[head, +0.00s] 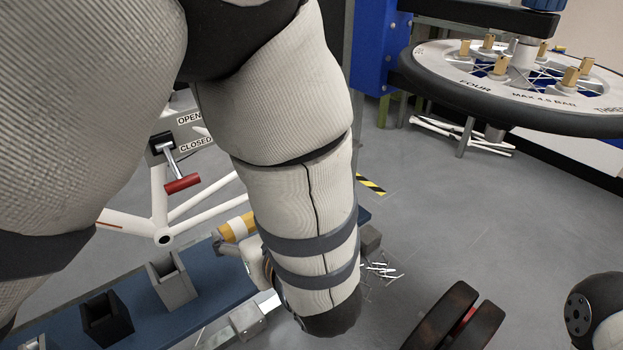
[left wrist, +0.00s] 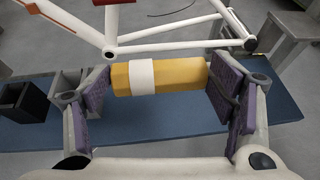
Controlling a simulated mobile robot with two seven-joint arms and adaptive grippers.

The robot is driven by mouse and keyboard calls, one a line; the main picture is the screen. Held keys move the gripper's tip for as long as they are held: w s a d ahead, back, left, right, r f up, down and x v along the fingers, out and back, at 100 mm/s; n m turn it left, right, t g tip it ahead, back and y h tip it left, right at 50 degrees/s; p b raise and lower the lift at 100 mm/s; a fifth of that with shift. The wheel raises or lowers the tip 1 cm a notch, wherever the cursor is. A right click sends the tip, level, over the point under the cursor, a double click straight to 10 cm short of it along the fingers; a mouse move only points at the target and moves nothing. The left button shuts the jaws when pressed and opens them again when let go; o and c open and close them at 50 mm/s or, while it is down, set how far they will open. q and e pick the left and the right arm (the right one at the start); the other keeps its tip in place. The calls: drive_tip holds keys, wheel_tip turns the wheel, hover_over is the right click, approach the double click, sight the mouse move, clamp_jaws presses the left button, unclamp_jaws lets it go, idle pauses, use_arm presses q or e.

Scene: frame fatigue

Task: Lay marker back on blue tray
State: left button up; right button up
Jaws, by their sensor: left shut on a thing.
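The marker (left wrist: 185,76) is a thick yellow cylinder with a white band. It lies crosswise between the purple finger pads of my left gripper (left wrist: 160,80), which is shut on it. The marker (head: 237,228) also shows in the head view, partly hidden behind my left forearm. The blue tray (left wrist: 180,125) is a long flat blue surface under the gripper in the wrist view. It runs along the lower left in the head view (head: 200,308). The marker appears over the tray's far side; I cannot tell whether it touches.
A white bike frame (head: 160,212) stands just behind the tray. Grey (head: 172,283) and black (head: 107,320) open holders stand on the tray's left part. A red-handled lever (head: 182,184) is above. A spoked wheel (head: 520,80) is at upper right. Thin white pieces (head: 382,270) lie farther right.

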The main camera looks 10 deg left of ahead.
use_arm(q)
drive_tip(key=w+f+b, duration=0.3)
drive_tip(key=w, duration=0.1)
drive_tip(key=w+d+f+b, duration=0.1)
drive_tip(key=w+f+b, duration=0.2)
drive_tip(key=w, duration=0.1)
drive_tip(key=w+f+b, duration=0.3)
drive_tip(key=w+b, duration=0.1)
drive_tip(key=shift+d+f, duration=0.2)
drive_tip(key=shift+d, duration=0.2)
drive_tip(key=shift+w+d+f+b, duration=0.1)
drive_tip(key=shift+w+f+b, duration=0.2)
drive_tip(key=shift+w+b, duration=0.35)
drive_tip(key=f+b, duration=0.3)
drive_tip(key=shift+w+f, duration=0.25)
drive_tip(key=shift+f, duration=0.1)
drive_tip(key=shift+r, duration=0.35)
drive_tip(key=shift+f, duration=0.15)
use_arm(e)
drive_tip(key=s+f+g, duration=0.2)
drive_tip(key=s+f, duration=0.4)
drive_tip(key=f, duration=0.6)
use_arm(q)
drive_tip(key=o, duration=0.7)
drive_tip(key=shift+f, duration=0.1)
drive_tip(key=o, duration=0.4)
drive_tip(key=shift+o, duration=0.2)
use_arm(e)
drive_tip(key=shift+f, duration=0.1)
